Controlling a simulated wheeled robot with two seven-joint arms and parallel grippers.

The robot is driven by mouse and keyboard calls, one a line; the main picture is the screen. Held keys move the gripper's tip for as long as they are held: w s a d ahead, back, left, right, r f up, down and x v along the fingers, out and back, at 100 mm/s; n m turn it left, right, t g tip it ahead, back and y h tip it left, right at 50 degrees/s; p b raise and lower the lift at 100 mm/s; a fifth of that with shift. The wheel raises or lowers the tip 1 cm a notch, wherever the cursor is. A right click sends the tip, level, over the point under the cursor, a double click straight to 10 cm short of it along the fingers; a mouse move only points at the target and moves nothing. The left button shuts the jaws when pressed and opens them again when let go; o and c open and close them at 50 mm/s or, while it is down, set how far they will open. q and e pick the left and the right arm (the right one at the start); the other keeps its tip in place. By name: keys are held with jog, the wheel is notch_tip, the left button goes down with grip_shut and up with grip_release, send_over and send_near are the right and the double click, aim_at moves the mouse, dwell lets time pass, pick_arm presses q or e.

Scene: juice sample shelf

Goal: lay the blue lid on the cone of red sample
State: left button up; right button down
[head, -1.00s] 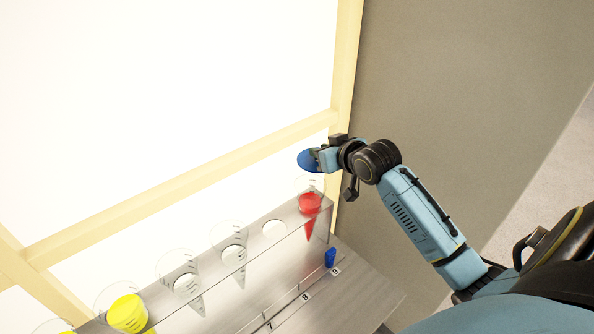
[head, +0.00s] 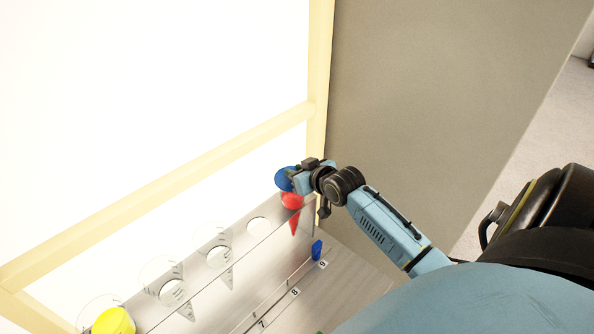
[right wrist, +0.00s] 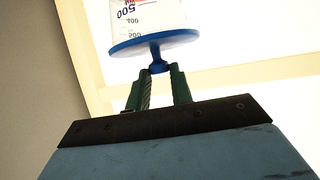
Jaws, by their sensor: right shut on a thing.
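My right gripper (head: 294,181) is shut on the knob of the blue lid (head: 285,179) at the shelf's right end. In the right wrist view its green fingertips (right wrist: 161,72) pinch the knob, and the lid's disc (right wrist: 155,43) spans the picture in front of a clear cone with printed marks (right wrist: 140,16). The cone of red sample (head: 293,202) stands in the rack's last hole. In the head view the lid overlaps the cone's upper part; I cannot tell whether they touch. My left gripper is not in view.
The metal rack (head: 238,262) holds empty clear cones (head: 217,255) and a cone of yellow sample (head: 114,322) toward the lower left. A small blue object (head: 317,249) sits by label 9. A pale yellow frame post (head: 319,95) and grey wall (head: 420,100) stand behind.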

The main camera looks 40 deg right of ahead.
jog(key=shift+f, duration=0.1)
jog(key=c, duration=1.2)
grip_release()
jog(key=shift+c, duration=0.2)
jog(key=v, duration=1.2)
jog(key=shift+w, duration=0.1)
